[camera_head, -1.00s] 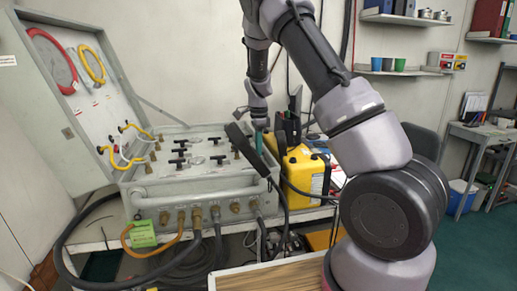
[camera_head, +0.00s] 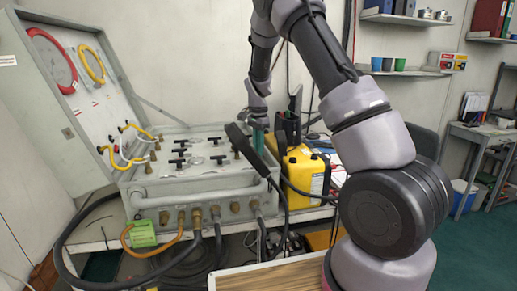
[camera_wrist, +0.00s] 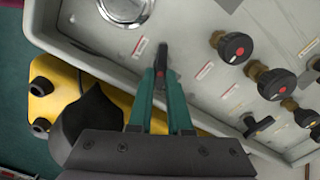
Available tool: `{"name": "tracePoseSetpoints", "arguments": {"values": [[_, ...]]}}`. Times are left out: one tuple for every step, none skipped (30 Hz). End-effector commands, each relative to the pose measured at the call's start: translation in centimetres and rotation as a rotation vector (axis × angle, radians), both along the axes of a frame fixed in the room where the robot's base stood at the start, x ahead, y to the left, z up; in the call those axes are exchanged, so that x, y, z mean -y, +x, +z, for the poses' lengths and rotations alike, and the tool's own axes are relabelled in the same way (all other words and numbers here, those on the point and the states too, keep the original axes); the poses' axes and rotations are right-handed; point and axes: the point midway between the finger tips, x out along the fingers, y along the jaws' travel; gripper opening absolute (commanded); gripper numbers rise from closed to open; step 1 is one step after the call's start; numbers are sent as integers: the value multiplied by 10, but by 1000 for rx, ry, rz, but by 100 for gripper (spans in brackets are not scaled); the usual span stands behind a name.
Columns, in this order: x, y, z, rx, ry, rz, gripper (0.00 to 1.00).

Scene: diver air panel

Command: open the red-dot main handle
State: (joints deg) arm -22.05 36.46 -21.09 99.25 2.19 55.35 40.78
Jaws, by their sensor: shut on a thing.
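The handle's lower part is hidden between the fingers. In the head view my gripper (camera_head: 258,136) reaches down at the panel's right end, and the handle cannot be made out there.
Black knobs with red dots (camera_wrist: 236,47) stand to the right on the panel. A round gauge (camera_wrist: 125,8) is up left. A yellow case (camera_head: 303,172) stands right beside the panel.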

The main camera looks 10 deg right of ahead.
Motion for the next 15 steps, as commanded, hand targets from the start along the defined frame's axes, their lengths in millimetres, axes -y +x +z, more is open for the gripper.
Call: {"name": "tracePoseSetpoints", "arguments": {"values": [[0,1,1,2,1,43,0],[0,1,1,2,1,71,0],[0,1,1,2,1,109,0],[0,1,1,2,1,138,0],[0,1,1,2,1,167,0],[0,1,1,2,1,204,0],[0,1,1,1,2,232,0],[-1,1,1,1,2,262,0],[-1,2,1,2,1,300,0],[0,2,1,2,1,328,0],[-1,2,1,1,2,356,0],[-1,2,1,2,1,394,0],[-1,2,1,2,1,424,0],[-1,2,1,2,1,452,0],[-1,2,1,2,1,490,0]]}}
